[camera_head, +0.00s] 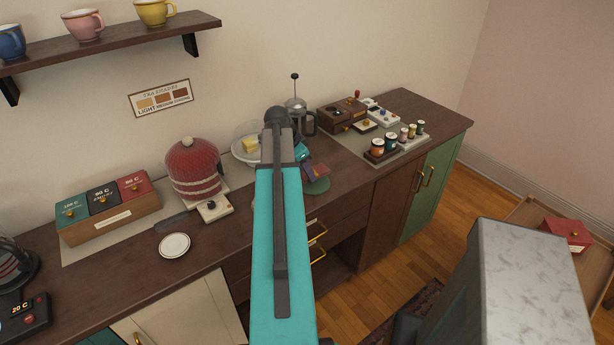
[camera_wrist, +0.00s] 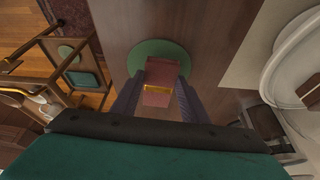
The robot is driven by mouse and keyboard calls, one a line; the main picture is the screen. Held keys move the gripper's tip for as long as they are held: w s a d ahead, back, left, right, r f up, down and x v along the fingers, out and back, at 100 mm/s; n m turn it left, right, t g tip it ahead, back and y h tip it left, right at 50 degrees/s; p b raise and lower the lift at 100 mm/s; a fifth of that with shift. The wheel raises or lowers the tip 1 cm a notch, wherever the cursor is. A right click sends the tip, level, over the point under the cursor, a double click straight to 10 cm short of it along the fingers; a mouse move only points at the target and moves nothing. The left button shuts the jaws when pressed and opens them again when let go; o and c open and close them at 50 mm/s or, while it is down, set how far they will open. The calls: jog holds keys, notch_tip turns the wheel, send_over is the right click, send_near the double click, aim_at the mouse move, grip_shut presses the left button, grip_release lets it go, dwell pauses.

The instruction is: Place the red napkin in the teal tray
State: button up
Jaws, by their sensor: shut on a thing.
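The red napkin (camera_wrist: 158,96), folded with a gold band, is between the two fingers of my gripper (camera_wrist: 157,85) in the wrist view. My gripper is shut on it. In the head view the napkin (camera_head: 317,170) shows as a small dark red piece beside my gripper (camera_head: 305,155), partly hidden by my arm. It is over a round green mat (camera_head: 317,187) on the counter; I cannot tell whether it touches it. A teal panel (camera_wrist: 84,79) in a wooden frame at the left of the wrist view may be the teal tray; I cannot be sure.
The dark wooden counter (camera_head: 343,165) holds a red dome-shaped thing (camera_head: 194,168), a small white plate (camera_head: 174,245), a French press (camera_head: 298,112) and a rack of jars (camera_head: 395,141). A wooden stand with a red item (camera_head: 568,232) is at the right.

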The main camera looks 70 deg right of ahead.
jog(key=shift+s+a+r, duration=0.1)
jog(key=shift+a+r, duration=0.1)
jog(key=shift+r, duration=0.05)
jog(key=s+a+b, duration=0.1)
jog(key=a, duration=0.2)
jog(key=s+a+b, duration=0.1)
jog(key=s+a, duration=0.1)
jog(key=a, duration=0.1)
jog(key=s+a+b, duration=0.1)
jog(key=a, duration=0.2)
jog(key=shift+s+a+r, duration=0.15)
jog(key=shift+a+r, duration=0.1)
jog(key=shift+r, duration=0.1)
jog(key=a+b, duration=0.1)
jog(key=s+a+b, duration=0.1)
jog(key=b, duration=0.1)
jog(key=shift+a+b, duration=0.25)
jog(key=shift+b, duration=1)
jog(key=b, duration=0.3)
jog(key=a+b, duration=0.1)
jog(key=b, duration=0.2)
jog(key=shift+s+a+r, duration=0.15)
jog(key=shift+s, duration=0.2)
jog(key=shift+s+a+r+b, duration=0.2)
jog(key=shift+a+b, duration=0.25)
jog(key=shift+b, duration=0.7)
jog(key=shift+s, duration=0.1)
